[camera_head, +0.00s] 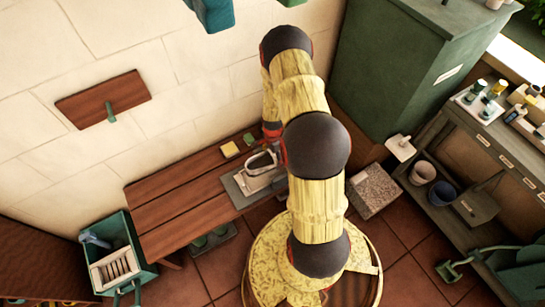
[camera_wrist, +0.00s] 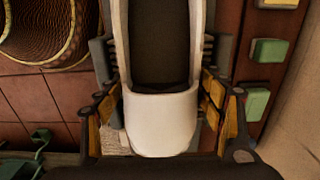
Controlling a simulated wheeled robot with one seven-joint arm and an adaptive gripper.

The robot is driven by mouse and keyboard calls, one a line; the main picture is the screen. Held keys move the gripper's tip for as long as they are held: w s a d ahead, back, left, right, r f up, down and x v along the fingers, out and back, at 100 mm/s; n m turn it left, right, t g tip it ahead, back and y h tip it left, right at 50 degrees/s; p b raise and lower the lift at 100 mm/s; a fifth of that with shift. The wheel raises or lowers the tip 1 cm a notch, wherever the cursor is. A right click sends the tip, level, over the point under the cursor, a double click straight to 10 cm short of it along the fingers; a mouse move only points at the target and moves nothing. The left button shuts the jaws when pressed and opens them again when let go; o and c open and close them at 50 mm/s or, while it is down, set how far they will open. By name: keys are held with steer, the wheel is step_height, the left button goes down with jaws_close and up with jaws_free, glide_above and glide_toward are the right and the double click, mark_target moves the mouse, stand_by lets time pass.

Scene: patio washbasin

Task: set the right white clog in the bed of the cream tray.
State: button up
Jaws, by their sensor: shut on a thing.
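A white clog (camera_wrist: 160,122) with a dark inside fills the middle of the wrist view. My gripper (camera_wrist: 156,60) is shut on it, with a finger along each side. In the head view the white clog (camera_head: 262,160) shows beside my arm, over the right end of the wooden bench. A low cream piece (camera_head: 256,183), which looks like the cream tray, lies just below it on a grey mat. My arm partly covers this spot, so I cannot tell whether clog and tray touch. The clog hides what lies beneath it in the wrist view.
The bench (camera_head: 170,205) is clear to the left. A yellow block (camera_head: 229,148) and a green block (camera_head: 249,138) lie near the wall. A green crate (camera_head: 118,255) stands at left. A green cabinet (camera_head: 395,70) and a shelf unit with bottles and pots (camera_head: 423,172) stand at right.

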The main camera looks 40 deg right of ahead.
steer(key=shift+f+b, duration=2.4)
steer(key=shift+f, duration=1.55)
steer(key=o, duration=1.5)
steer(key=shift+r, duration=0.1)
step_height(320, 180, up, 12)
steer(key=shift+f, duration=0.1)
